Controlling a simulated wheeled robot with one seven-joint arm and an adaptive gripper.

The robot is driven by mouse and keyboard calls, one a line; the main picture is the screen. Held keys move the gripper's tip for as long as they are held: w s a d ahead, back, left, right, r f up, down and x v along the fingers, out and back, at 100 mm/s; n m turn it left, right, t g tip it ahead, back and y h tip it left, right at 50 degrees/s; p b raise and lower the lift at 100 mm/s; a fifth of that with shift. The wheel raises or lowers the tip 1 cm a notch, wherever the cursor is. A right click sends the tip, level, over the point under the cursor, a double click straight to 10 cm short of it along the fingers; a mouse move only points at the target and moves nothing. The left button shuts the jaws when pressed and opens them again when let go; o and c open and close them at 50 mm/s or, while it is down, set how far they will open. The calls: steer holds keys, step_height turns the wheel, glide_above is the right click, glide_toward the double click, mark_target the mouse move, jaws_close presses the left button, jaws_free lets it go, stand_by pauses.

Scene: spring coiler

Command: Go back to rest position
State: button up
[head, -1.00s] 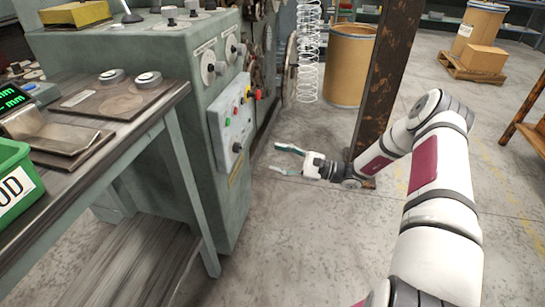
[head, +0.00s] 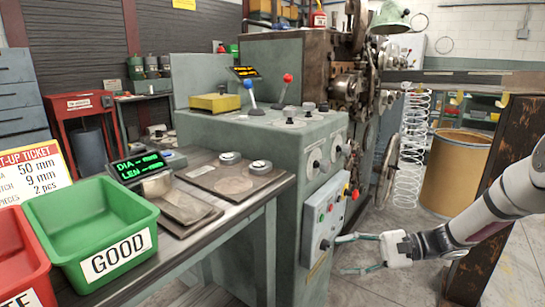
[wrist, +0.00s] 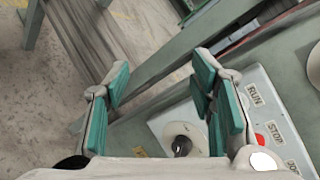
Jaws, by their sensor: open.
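My gripper (head: 350,254) is at the right of the head view, in front of the lower front of the green coiler machine (head: 318,160). Its fingers are apart and nothing is between them. It also shows in the wrist view (wrist: 160,92), with teal pads spread. Behind the fingers there is the machine's control panel (wrist: 245,90) with RUN and STOP labels and a round dark knob (wrist: 180,140). In the head view the panel (head: 325,222) has several coloured buttons. I cannot tell whether the gripper touches the panel.
A workbench (head: 240,205) at left bears a green GOOD bin (head: 105,225), a red bin (head: 20,262) and a small display (head: 138,167). A rusty post (head: 490,200) stands close to my arm. A brown drum (head: 458,170) and hanging wire coils (head: 410,150) are behind.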

steer(key=s+a+r+n+g+h, duration=0.2)
steer(key=s+a+r+n+h, duration=0.15)
steer(key=s+r, duration=0.45)
steer(key=s+a+r+n+g+h, duration=0.3)
steer(key=s+r+h, duration=0.15)
steer(key=s, duration=0.65)
steer(key=s+d+r+n+t+h, duration=0.1)
steer(key=s+d+n+t+h, duration=0.2)
steer(key=s, duration=0.7)
steer(key=s+d+r+n+t+h, duration=0.1)
steer(key=s+d+h, duration=0.25)
steer(key=s, duration=0.65)
step_height(320, 180, up, 28)
steer(key=t+p, duration=0.3)
steer(key=p, duration=2.3)
steer(key=shift+w+d+h, duration=0.2)
steer(key=shift+h, duration=0.15)
